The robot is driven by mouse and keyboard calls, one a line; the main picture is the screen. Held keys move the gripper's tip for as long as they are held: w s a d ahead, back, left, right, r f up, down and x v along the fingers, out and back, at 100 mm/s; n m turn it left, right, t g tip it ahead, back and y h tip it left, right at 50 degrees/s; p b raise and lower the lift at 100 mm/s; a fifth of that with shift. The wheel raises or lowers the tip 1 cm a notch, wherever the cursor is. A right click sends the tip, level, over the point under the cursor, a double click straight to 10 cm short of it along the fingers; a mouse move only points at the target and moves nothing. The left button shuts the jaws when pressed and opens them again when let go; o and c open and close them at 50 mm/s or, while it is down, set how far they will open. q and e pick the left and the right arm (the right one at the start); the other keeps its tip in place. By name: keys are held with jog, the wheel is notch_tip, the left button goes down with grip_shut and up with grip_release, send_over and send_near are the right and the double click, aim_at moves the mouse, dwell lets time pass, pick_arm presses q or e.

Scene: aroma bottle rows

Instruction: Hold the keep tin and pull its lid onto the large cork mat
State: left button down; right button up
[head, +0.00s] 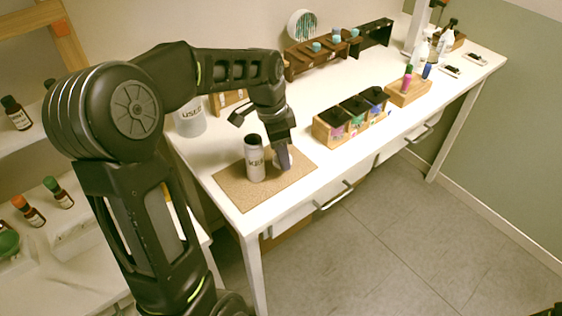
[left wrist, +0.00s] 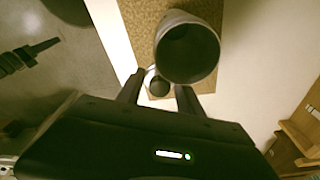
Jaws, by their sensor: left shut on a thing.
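The keep tin (head: 254,160), a grey cylinder with a dark label, stands upright on the large cork mat (head: 238,192). The left wrist view shows its open, dark mouth (left wrist: 188,50). My left gripper (head: 284,158) is low over the mat, just right of the tin, shut on a small pale round piece that looks like the lid (head: 277,160). That piece shows between the fingertips in the left wrist view (left wrist: 151,77), apart from the tin's rim. A dark part at the left of the wrist view looks like my right gripper (left wrist: 35,52); its jaws are unclear.
A pale jar marked "USED" (head: 190,122) stands behind the mat at the left. A wooden box with compartments (head: 340,129) and a wooden block with small bottles (head: 407,94) stand to the right. A dark rack (head: 310,60) is at the back. The table's front edge is close to the mat.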

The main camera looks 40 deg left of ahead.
aim_at(281, 173)
pick_arm(q)
jog(key=shift+f, duration=1.85)
jog(key=shift+f, duration=0.2)
jog(key=c, duration=0.8)
grip_release()
jog(key=shift+o, duration=0.2)
jog(key=shift+r, duration=0.1)
notch_tip(281, 173, up, 12)
jog(key=s+a, duration=0.1)
jog(key=shift+s, duration=0.3)
jog(key=shift+a, duration=0.1)
